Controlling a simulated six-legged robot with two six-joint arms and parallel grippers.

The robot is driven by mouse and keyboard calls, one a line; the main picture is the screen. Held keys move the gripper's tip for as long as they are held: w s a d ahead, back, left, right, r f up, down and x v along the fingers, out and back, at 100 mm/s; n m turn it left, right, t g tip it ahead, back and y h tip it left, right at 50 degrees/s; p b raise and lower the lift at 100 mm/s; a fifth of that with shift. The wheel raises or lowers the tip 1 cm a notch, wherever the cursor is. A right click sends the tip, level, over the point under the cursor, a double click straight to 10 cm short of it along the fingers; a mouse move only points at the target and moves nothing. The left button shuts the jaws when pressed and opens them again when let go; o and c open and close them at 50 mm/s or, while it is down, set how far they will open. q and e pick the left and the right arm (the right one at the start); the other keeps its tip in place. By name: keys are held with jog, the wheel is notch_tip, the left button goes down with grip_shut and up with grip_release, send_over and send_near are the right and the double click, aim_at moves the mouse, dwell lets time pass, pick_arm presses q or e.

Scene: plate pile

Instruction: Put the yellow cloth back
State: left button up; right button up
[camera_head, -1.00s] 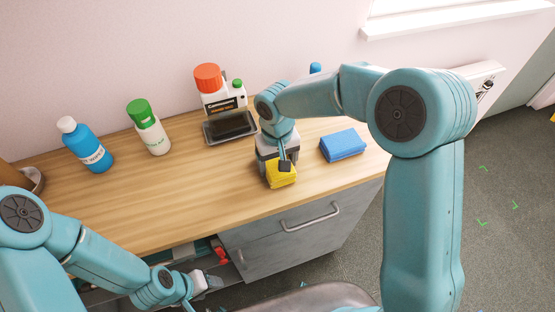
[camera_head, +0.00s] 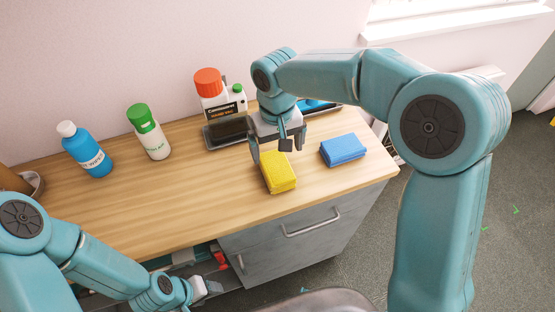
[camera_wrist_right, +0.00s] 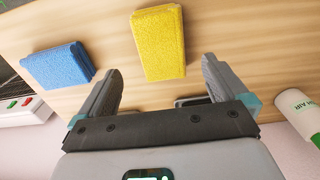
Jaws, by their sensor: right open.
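The yellow cloth (camera_head: 279,172), a folded block, lies flat on the wooden counter, left of the blue cloth. In the right wrist view the yellow cloth (camera_wrist_right: 158,42) lies beyond my fingertips, roughly in line with the gap between them. My right gripper (camera_head: 277,151) is open and empty, just above and behind the cloth; it also shows in the right wrist view (camera_wrist_right: 160,72). My left gripper (camera_head: 206,288) is low in front of the counter, over the drawer area; its jaws are too small to read.
The folded blue cloth (camera_head: 343,150) lies right of the yellow one. A dark tray (camera_head: 226,132) and a white bottle with an orange cap (camera_head: 209,83) stand behind. A green-capped bottle (camera_head: 149,133) and a blue bottle (camera_head: 85,150) stand left. The counter's front left is clear.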

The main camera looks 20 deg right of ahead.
notch_tip(320, 180, up, 4)
jog(key=shift+r, duration=0.1)
jog(key=shift+s, duration=0.15)
dwell(0.5)
